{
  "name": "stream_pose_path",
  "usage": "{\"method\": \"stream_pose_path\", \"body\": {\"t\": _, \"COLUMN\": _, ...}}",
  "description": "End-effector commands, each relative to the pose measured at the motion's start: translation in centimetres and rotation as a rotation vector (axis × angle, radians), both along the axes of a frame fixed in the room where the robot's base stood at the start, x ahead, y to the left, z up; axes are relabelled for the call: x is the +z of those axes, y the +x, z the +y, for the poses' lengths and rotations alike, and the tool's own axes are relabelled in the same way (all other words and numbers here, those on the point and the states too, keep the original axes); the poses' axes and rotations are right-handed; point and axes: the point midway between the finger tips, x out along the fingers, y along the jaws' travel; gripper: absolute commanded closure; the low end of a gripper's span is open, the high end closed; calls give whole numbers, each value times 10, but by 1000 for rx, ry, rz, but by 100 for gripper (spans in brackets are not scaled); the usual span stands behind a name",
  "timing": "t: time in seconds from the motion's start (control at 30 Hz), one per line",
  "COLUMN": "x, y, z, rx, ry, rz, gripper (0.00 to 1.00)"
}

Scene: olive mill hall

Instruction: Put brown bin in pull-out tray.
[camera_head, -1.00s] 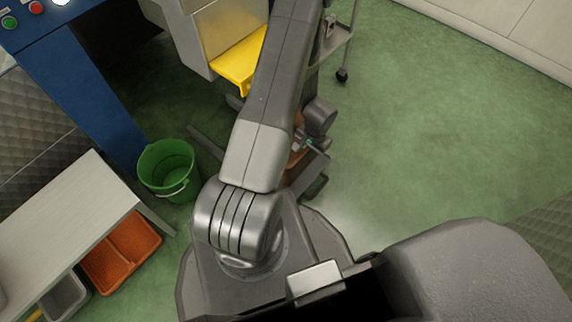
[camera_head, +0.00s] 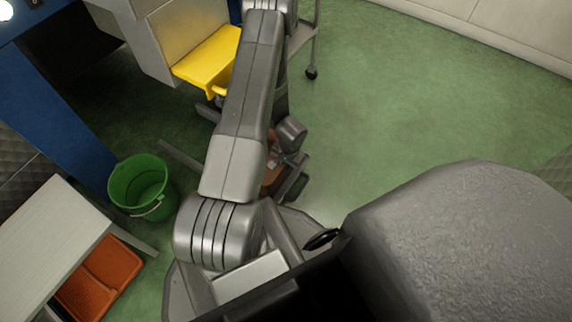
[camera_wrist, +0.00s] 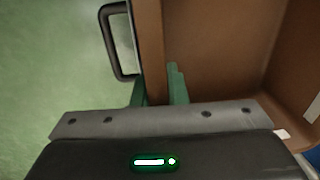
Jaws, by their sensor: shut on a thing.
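The brown bin (camera_wrist: 220,55) fills the right of the wrist view, its open inside facing the camera. A dark handle loop shows at its left. My gripper (camera_wrist: 157,88) is shut on the bin's wall, with one green finger on each side. In the head view, only a brown patch of the bin (camera_head: 270,178) shows beside my arm; the rest is hidden. A yellow tray (camera_head: 207,62) sticks out of a light grey cabinet beyond my arm, apart from the bin. It looks like the pull-out tray, and its visible part is empty.
A green bucket (camera_head: 140,187) stands on the floor at left, near a blue machine frame (camera_head: 50,115). A pale table (camera_head: 45,240) has an orange bin (camera_head: 100,278) under it. A wheeled cart (camera_head: 311,50) stands right of the cabinet. Green floor at right is clear.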

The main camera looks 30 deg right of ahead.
Motion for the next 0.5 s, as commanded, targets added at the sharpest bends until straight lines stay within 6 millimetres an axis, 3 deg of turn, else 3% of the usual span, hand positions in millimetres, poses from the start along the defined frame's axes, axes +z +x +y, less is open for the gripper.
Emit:
{"method": "stream_pose_path", "body": {"t": 0.03, "x": -1, "y": 0, "z": 0, "rx": 0, "ry": 0, "rz": 0, "gripper": 100}}
{"method": "stream_pose_path", "body": {"t": 0.07, "x": -1, "y": 0, "z": 0, "rx": 0, "ry": 0, "rz": 0, "gripper": 84}}
{"method": "stream_pose_path", "body": {"t": 0.17, "x": 0, "y": 0, "z": 0, "rx": 0, "ry": 0, "rz": 0, "gripper": 66}}
{"method": "stream_pose_path", "body": {"t": 0.5, "x": 3, "y": 0, "z": 0, "rx": 0, "ry": -1, "rz": -1, "gripper": 66}}
